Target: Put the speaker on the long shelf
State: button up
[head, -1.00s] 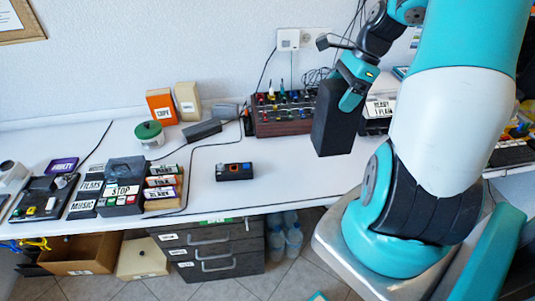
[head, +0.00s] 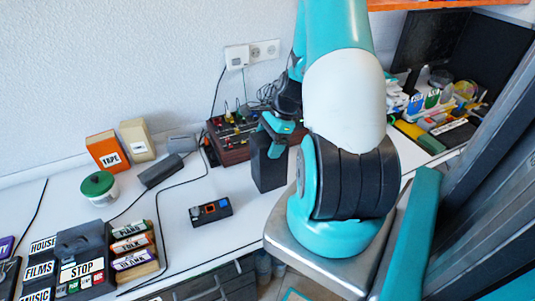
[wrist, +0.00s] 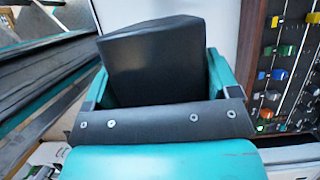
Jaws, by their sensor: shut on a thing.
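The speaker is a plain black box (head: 268,166). My gripper (head: 275,132) is shut on its upper part, and the box hangs upright below the jaws, in front of the mixing console. I cannot tell whether its bottom touches the desk. In the wrist view the speaker (wrist: 155,62) sits between the teal fingers of my gripper (wrist: 157,85), and its lower part is hidden by the black crossbar. The edge of an orange board (head: 440,4) shows at the top right of the head view; I cannot tell whether it is the long shelf.
The mixing console (head: 232,138) with plugs stands behind the speaker. A small black device (head: 211,211) lies on the white desk (head: 180,245). A green-lidded pot (head: 98,188), an orange tape box (head: 107,150) and labelled cases stand left. A dark upright panel (head: 430,45) stands at back right.

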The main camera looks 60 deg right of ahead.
jog(key=shift+f, duration=2.55)
jog(key=shift+f, duration=0.15)
jog(key=o, duration=1.7)
